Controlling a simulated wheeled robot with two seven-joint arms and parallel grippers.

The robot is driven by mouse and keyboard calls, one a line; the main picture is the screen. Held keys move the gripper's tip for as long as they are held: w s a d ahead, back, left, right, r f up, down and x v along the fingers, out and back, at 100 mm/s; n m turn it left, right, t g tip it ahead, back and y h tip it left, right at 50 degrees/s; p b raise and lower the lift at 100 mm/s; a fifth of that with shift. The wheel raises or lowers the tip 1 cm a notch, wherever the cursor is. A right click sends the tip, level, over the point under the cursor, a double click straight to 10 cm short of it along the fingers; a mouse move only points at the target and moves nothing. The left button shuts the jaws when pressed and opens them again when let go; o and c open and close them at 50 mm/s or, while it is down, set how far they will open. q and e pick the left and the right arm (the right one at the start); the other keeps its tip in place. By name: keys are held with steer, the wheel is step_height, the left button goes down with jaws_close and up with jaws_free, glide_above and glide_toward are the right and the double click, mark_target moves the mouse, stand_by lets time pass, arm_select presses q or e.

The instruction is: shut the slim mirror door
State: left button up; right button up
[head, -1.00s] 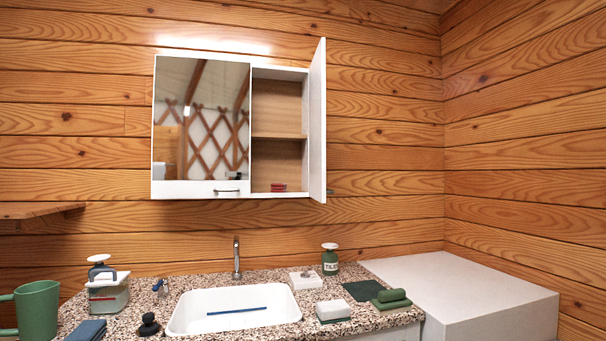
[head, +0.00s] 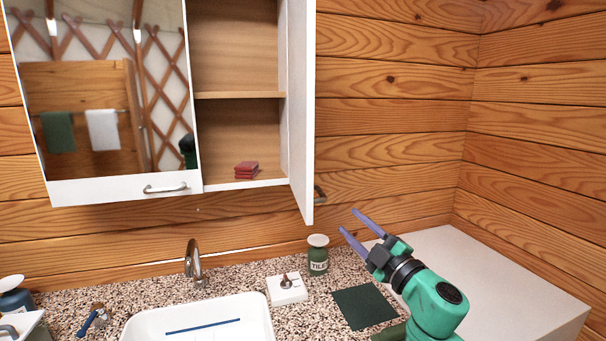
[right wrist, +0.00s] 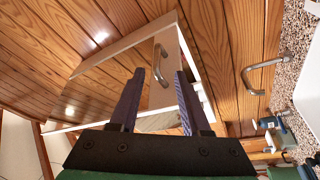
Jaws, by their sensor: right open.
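The slim mirror door (head: 302,120) stands swung wide open at the right side of the wall cabinet (head: 120,192), nearly edge-on in the head view. Its small handle (head: 319,193) pokes out on the far right side, low down. My right gripper (head: 348,220) is open and empty, to the right of the door's lower end and a little below the handle in the picture. In the right wrist view, the door (right wrist: 166,34) lies ahead of the fingers, and its metal handle (right wrist: 160,65) appears between them, with no clear contact. My left gripper is out of view.
A red stack (head: 246,170) lies inside the cabinet. Below are the speckled counter (head: 225,285), a tap (head: 193,262), a sink (head: 200,322), a green bottle (head: 318,256), a white soap dish (head: 287,289) and a dark green cloth (head: 364,307). A white box surface (head: 480,285) is bare.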

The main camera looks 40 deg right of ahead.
mark_target(321, 190)
steer(key=x, duration=0.4)
steer(key=p+x, duration=0.1)
steer(key=x, duration=0.3)
steer(key=r+x, duration=0.1)
steer(key=x, duration=0.3)
steer(key=shift+a+r+p, duration=0.15)
steer(key=shift+a+p, duration=0.05)
steer(key=shift+p, duration=0.2)
steer(key=shift+w, duration=0.5)
steer(key=c, duration=0.7)
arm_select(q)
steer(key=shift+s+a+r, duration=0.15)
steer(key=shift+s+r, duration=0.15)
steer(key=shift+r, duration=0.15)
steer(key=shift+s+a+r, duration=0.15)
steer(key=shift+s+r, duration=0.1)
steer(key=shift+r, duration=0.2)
arm_select(e)
jaws_close()
